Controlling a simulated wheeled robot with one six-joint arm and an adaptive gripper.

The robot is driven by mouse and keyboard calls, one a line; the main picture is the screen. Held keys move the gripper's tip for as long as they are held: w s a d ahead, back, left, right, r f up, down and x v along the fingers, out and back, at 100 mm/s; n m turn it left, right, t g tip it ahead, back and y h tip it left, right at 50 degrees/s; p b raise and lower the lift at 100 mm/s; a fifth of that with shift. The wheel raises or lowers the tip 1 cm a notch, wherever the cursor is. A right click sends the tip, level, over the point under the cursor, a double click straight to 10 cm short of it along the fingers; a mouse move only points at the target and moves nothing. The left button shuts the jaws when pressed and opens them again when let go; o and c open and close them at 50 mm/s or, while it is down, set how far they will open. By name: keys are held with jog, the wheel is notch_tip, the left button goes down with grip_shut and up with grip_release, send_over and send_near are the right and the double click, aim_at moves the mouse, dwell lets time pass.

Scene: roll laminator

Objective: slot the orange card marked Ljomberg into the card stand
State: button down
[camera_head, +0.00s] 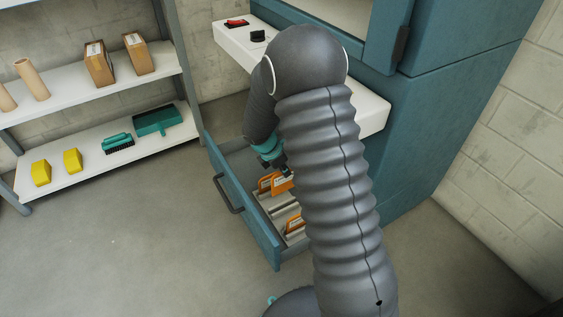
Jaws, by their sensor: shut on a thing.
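My gripper (285,172) points down over the open drawer, partly hidden by my own arm. It is shut on an orange card (282,184) with a pale label. The writing is too small to read. The grey slotted card stand (283,210) lies inside the drawer, below and beside the held card. Another orange piece (265,182) shows just left of the held card, and a further orange card (295,223) stands at the near end of the stand. I cannot tell whether the held card touches the stand. My arm covers the stand's right side.
The teal drawer (238,209) is pulled out of the teal cabinet (425,125), its handle facing left. A white ledge (372,110) juts out above it. Shelves (75,177) with yellow blocks, a brush and a dustpan stand at the left. The floor at lower left is clear.

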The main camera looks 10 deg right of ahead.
aim_at(272, 176)
jog(key=shift+a+f+b, duration=0.15)
jog(key=shift+f+b, duration=0.45)
jog(key=shift+f, duration=0.15)
jog(key=shift+s+f+b, duration=0.1)
jog(key=shift+f+b, duration=2.4)
jog(key=shift+f, duration=0.25)
jog(key=shift+f+b, duration=0.4)
jog(key=shift+f, duration=1.45)
jog(key=c, duration=1.2)
grip_release()
jog(key=v, duration=1.2)
